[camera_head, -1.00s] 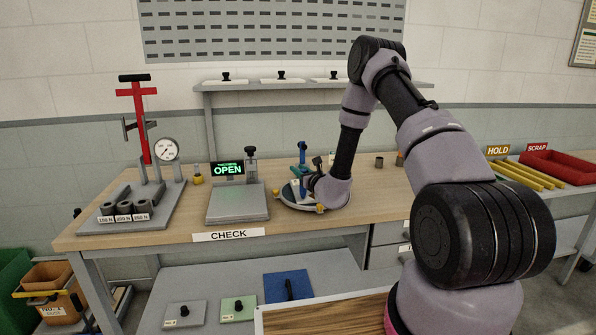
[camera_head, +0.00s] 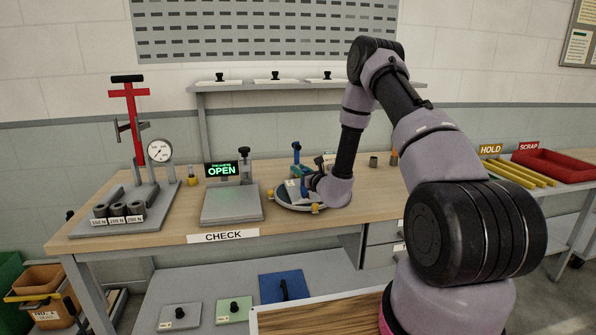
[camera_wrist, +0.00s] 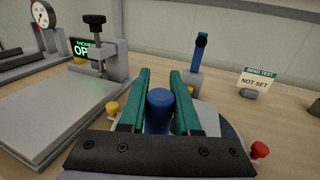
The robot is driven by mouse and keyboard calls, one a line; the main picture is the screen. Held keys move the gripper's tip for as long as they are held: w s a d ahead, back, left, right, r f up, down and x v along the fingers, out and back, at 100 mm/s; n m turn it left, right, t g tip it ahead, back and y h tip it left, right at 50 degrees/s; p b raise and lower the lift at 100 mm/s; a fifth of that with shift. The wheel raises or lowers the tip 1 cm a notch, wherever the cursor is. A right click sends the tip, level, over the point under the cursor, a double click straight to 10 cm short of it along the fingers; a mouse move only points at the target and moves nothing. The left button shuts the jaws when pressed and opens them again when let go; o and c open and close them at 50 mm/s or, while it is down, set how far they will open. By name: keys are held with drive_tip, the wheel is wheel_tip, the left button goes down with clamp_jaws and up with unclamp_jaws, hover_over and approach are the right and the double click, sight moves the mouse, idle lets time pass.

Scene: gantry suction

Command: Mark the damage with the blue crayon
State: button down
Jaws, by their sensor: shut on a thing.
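My gripper (camera_wrist: 159,98) has teal fingers shut on a blue cylinder, the blue crayon (camera_wrist: 158,112), which shows between them in the wrist view. The crayon's far end is hidden. In the head view my gripper (camera_head: 306,187) is low over a round grey plate (camera_head: 290,203) with yellow knobs on its rim, right of the CHECK sign. I cannot tell whether the crayon touches anything. No damage mark can be made out.
A blue upright post (camera_wrist: 200,52) stands just beyond the fingers. The thickness gauge (camera_head: 232,202), reading OPEN, is to the left, with a red-handled press (camera_head: 135,125) farther left. A bend test sign (camera_wrist: 257,82) stands at right. HOLD rods and a red SCRAP tray (camera_head: 555,165) lie far right.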

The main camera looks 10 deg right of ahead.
drive_tip(key=shift+d+f, duration=0.1)
drive_tip(key=shift+d, duration=0.9)
wheel_tip(320, 180, up, 7)
idle(0.8)
